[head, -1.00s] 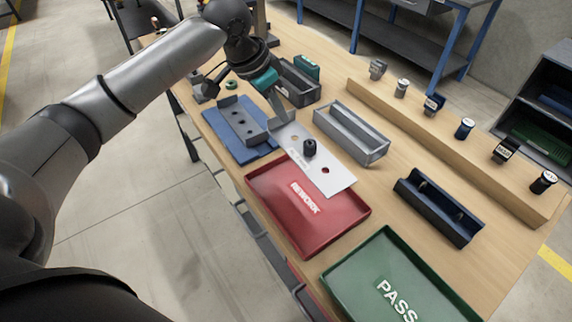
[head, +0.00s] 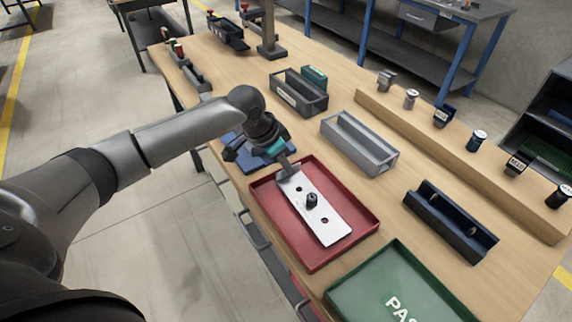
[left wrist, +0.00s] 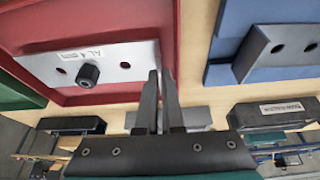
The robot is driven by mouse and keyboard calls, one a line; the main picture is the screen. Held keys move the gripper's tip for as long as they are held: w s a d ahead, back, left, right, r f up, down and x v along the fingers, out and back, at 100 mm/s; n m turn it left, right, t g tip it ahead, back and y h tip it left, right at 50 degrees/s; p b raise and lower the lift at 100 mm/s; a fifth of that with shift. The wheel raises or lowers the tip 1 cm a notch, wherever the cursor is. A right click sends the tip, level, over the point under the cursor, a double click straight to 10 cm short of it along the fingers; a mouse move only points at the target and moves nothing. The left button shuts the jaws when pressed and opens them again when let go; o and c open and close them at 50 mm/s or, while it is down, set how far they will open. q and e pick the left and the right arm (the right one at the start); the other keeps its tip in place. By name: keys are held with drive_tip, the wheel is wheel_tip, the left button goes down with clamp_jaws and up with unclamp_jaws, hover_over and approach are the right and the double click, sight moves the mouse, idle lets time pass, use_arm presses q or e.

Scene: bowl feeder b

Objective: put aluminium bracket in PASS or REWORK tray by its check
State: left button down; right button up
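The aluminium bracket (head: 325,212) is a pale flat plate with two holes, a black knob (head: 312,200) standing on it, and a small "AL" label in the left wrist view (left wrist: 115,58). It lies within the outline of the red REWORK tray (head: 275,215) and covers the tray's label; whether it touches the floor is unclear. My left gripper (head: 290,172) is at the bracket's far-left end, its fingers (left wrist: 159,72) closed around that end. The green PASS tray (head: 372,270) is at the lower right, empty where visible. My right gripper is not in view.
A blue fixture (head: 235,140) is partly behind my left gripper. A grey divided bin (head: 375,160), dark bin (head: 312,103) and navy holder (head: 440,232) stand on the table (head: 400,195). Several small items line the wooden ledge (head: 450,150) at right.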

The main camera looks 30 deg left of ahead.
use_arm(q)
drive_tip(key=shift+f, duration=0.55)
drive_tip(key=c, duration=1.1)
unclamp_jaws()
drive_tip(key=shift+o, duration=0.2)
drive_tip(key=shift+r, duration=0.35)
drive_tip(key=p+v, duration=0.2)
drive_tip(key=v, duration=1)
drive_tip(key=shift+r, duration=0.3)
